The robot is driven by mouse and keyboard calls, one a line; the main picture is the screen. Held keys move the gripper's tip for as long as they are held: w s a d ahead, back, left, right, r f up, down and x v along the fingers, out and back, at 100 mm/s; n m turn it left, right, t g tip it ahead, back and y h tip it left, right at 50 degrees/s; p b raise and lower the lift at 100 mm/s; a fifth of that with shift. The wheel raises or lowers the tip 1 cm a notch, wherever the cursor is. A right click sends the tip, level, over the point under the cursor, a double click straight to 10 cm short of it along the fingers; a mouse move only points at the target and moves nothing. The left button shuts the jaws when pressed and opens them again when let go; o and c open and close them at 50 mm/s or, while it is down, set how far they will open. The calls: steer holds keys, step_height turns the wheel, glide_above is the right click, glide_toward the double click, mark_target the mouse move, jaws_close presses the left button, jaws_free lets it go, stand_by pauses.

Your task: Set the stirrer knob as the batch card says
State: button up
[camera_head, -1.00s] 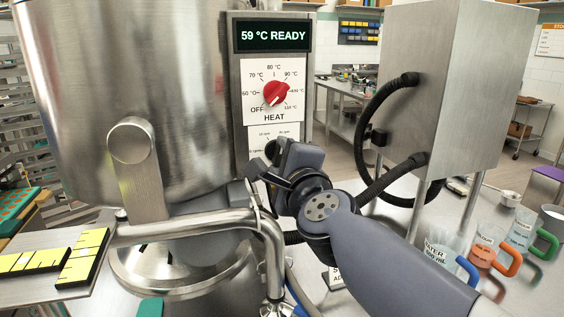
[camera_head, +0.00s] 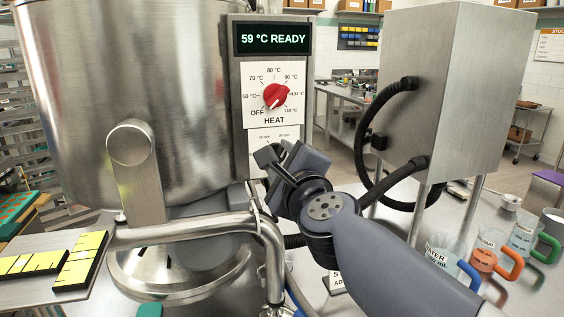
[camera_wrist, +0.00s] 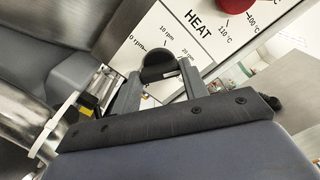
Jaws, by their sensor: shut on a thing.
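The stirrer knob (camera_wrist: 157,66) is a dark round knob on a white dial plate (camera_wrist: 140,52) under the HEAT dial, as the wrist view shows. My gripper (camera_wrist: 160,76) is shut on it, with one finger on each side. In the head view my gripper (camera_head: 272,160) covers the knob and the lower part of the dial plate (camera_head: 262,140). Small rpm labels show around the knob; the knob's pointer cannot be made out. I cannot make out a batch card.
The red heat knob (camera_head: 275,96) sits just above, under a display (camera_head: 272,38) reading 59 °C READY. A steel kettle (camera_head: 130,90) stands left. A steel box (camera_head: 455,90) with black hoses is right. Measuring jugs (camera_head: 492,252) stand at lower right.

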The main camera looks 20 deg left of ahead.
steer(key=o, duration=1)
steer(key=shift+p+v, duration=1.55)
steer(key=shift+v, duration=3.85)
steer(key=shift+w+f, duration=0.1)
steer(key=shift+b+x, duration=1.55)
steer(key=shift+x, duration=3.75)
